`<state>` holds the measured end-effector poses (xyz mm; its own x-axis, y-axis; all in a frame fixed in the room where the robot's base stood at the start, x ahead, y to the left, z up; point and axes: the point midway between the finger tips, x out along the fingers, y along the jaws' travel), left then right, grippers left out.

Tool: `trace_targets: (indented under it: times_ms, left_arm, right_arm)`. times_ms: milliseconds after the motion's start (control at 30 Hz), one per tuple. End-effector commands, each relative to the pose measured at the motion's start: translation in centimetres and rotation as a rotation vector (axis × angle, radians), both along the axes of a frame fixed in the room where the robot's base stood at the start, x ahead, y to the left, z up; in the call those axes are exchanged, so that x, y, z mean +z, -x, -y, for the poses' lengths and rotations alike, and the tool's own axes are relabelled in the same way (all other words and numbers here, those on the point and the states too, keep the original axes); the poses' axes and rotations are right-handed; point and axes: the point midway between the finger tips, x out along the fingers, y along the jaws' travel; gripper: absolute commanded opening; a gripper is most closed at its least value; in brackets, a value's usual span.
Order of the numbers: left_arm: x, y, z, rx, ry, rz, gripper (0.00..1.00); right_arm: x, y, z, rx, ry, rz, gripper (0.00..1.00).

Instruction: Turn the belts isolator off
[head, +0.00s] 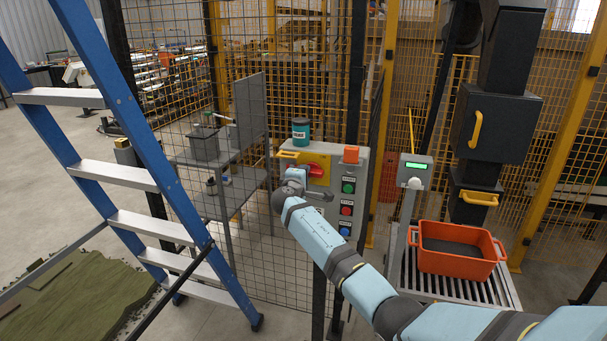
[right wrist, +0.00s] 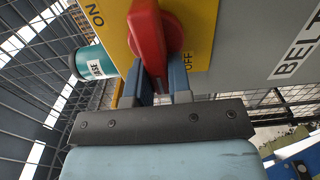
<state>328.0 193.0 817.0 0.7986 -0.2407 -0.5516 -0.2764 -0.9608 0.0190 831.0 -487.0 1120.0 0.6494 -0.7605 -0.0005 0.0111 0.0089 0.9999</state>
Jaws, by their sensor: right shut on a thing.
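The belts isolator is a red rotary handle (head: 317,170) on a yellow plate (head: 321,181), on the upper left of a grey control box (head: 354,205). In the right wrist view the red handle (right wrist: 148,35) stands out from the yellow plate (right wrist: 203,30), with "ON" printed at upper left and "OFF" at right. My right gripper (right wrist: 163,84) is shut on the handle's near end. In the head view my right gripper (head: 299,176) partly covers the handle and plate. I cannot tell the handle's exact setting. My left gripper is not in view.
The box carries green (head: 348,187), red (head: 346,210) and blue (head: 345,230) buttons. A teal tin (head: 301,132) and an orange block (head: 351,154) are at its top. A blue ladder (head: 160,170) stands left; an orange crate (head: 456,262) sits on rollers right. Mesh fencing is behind.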

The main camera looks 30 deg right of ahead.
Motion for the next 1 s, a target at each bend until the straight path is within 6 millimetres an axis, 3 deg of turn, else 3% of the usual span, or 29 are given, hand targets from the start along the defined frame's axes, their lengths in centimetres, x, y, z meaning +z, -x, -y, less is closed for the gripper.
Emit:
trace_targets:
  times_ms: [233,267,367,733,1000]
  left_arm:
    - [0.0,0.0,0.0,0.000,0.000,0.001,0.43]
    - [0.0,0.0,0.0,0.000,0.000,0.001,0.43]
    - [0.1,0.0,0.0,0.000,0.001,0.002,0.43]
    - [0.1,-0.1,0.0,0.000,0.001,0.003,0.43]
    - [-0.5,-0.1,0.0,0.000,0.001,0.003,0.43]
  right_arm:
    - [-0.2,0.0,0.0,0.000,0.002,-0.004,0.00]
    - [-0.2,0.0,0.0,0.000,0.002,-0.004,0.21]
    - [-0.2,0.0,0.0,0.000,0.002,-0.004,0.44]
    - [-0.2,0.4,-0.5,0.001,0.001,-0.001,0.45]
    - [-0.4,3.7,-4.4,0.003,-0.002,-0.001,0.45]
